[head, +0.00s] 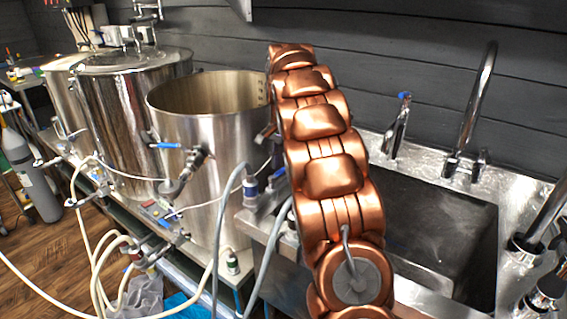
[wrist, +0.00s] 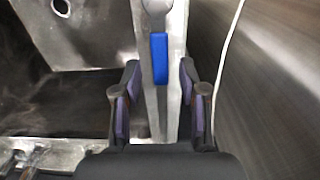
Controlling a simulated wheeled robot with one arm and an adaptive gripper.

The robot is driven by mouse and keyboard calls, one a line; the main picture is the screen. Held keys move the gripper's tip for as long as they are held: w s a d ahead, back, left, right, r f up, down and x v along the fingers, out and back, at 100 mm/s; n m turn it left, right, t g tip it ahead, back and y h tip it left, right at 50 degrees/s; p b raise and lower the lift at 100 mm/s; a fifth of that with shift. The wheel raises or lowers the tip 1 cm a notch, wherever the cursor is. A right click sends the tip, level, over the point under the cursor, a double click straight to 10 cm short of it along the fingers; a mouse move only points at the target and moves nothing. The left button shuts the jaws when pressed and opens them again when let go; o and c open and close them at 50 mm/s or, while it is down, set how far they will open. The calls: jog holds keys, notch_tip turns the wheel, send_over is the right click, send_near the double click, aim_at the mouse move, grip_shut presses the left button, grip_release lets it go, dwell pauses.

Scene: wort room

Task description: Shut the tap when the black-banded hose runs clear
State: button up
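In the wrist view, a blue tap handle (wrist: 160,58) hangs from a grey metal fitting, over a narrow metal strip. My gripper (wrist: 160,92) is open, with one dark, purple-padded finger on each side of the handle's line. The handle appears just beyond the fingertips, and no contact shows. In the head view, my copper arm hides the gripper and this tap. Grey hoses (head: 221,235) run down beside the sink's left side. I cannot make out a black band on any hose, nor what runs through them.
An open steel kettle (head: 196,125) stands left of my arm; its wall fills the wrist view's right side. A lidded kettle (head: 125,105) is beyond it. The sink (head: 440,240) and its tall faucet (head: 474,105) are to the right. Cream hoses (head: 100,265) loop at lower left.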

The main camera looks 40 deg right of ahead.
grip_shut()
